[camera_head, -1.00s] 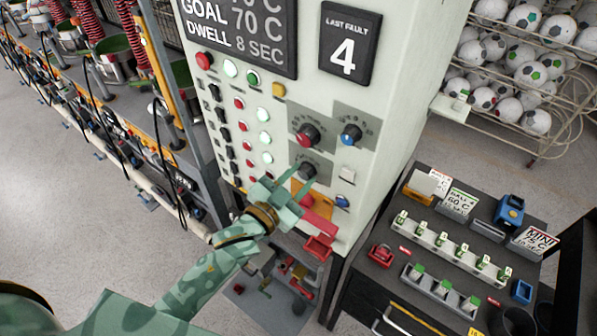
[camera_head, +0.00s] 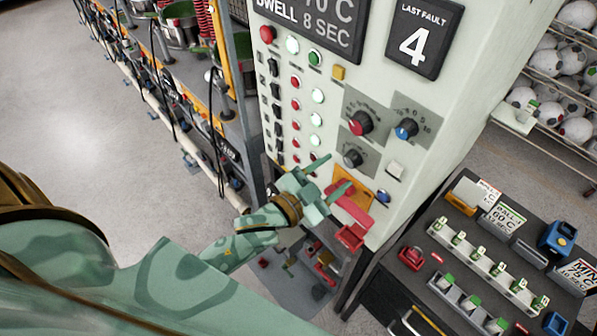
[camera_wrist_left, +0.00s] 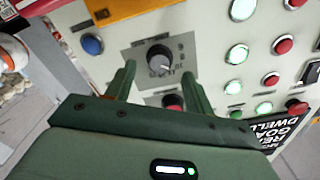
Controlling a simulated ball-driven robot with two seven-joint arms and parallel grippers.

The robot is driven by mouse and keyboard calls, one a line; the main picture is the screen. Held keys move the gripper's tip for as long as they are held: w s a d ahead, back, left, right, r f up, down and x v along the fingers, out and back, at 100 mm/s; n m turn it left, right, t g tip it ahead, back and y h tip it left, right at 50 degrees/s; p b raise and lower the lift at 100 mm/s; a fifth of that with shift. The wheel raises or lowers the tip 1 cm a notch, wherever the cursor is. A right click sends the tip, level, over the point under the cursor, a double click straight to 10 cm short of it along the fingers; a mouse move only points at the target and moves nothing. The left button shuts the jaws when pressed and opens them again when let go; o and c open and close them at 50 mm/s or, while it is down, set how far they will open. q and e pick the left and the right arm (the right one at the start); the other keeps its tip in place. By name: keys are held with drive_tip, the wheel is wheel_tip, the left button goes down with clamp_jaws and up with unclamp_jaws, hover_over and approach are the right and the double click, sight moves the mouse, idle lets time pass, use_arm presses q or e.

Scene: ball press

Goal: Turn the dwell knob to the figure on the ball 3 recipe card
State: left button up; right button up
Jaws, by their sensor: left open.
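The press panel holds a black knob (camera_head: 353,158) on a grey plate, below a red-marked knob (camera_head: 360,123) and a blue-marked knob (camera_head: 405,129). Their labels are too small to read. My left gripper (camera_head: 328,178) is open and empty, just below and left of the black knob in the head view. In the left wrist view the black knob (camera_wrist_left: 160,57) shows between and beyond the open fingers (camera_wrist_left: 158,78); I see no contact. The display (camera_head: 305,25) reads DWELL 8 SEC. Recipe cards (camera_head: 506,219) stand on the cart; I cannot make out which is ball 3's. My right gripper is not in view.
A red handle part (camera_head: 350,205) on an orange plate juts out below the knobs. Lit buttons (camera_head: 317,96) line the panel's left side.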

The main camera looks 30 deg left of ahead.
use_arm(q)
drive_tip(key=b+v, duration=0.2)
drive_tip(key=v, duration=1)
drive_tip(key=shift+s, duration=0.25)
drive_tip(key=shift+a, duration=0.1)
drive_tip(key=s+a+f+n+g+y+b, duration=0.1)
drive_tip(key=s+a+f+g+y, duration=0.15)
drive_tip(key=f, duration=0.85)
drive_tip(key=s+a+f+n+g+y+b, duration=0.1)
drive_tip(key=s+a+f+g+b, duration=0.2)
drive_tip(key=f, duration=0.8)
drive_tip(key=s+a+f+n+g+y, duration=0.15)
drive_tip(key=s+f, duration=0.25)
drive_tip(key=f, duration=0.7)
drive_tip(key=s+a+f+n+g+y+b, duration=0.1)
drive_tip(key=s+f+g+b, duration=0.45)
drive_tip(key=s+f, duration=0.75)
drive_tip(key=s+a+f+n+g+b, duration=0.1)
drive_tip(key=s+f+g+b, duration=0.45)
drive_tip(key=f, duration=1.05)
drive_tip(key=shift+t, duration=0.9)
drive_tip(key=shift+d+f+b, duration=0.65)
drive_tip(key=shift+f+b, duration=0.1)
drive_tip(key=shift+f, duration=0.25)
drive_tip(key=shift+d+f+b, duration=0.6)
drive_tip(key=shift+f+b, duration=0.1)
drive_tip(key=shift+f, duration=0.25)
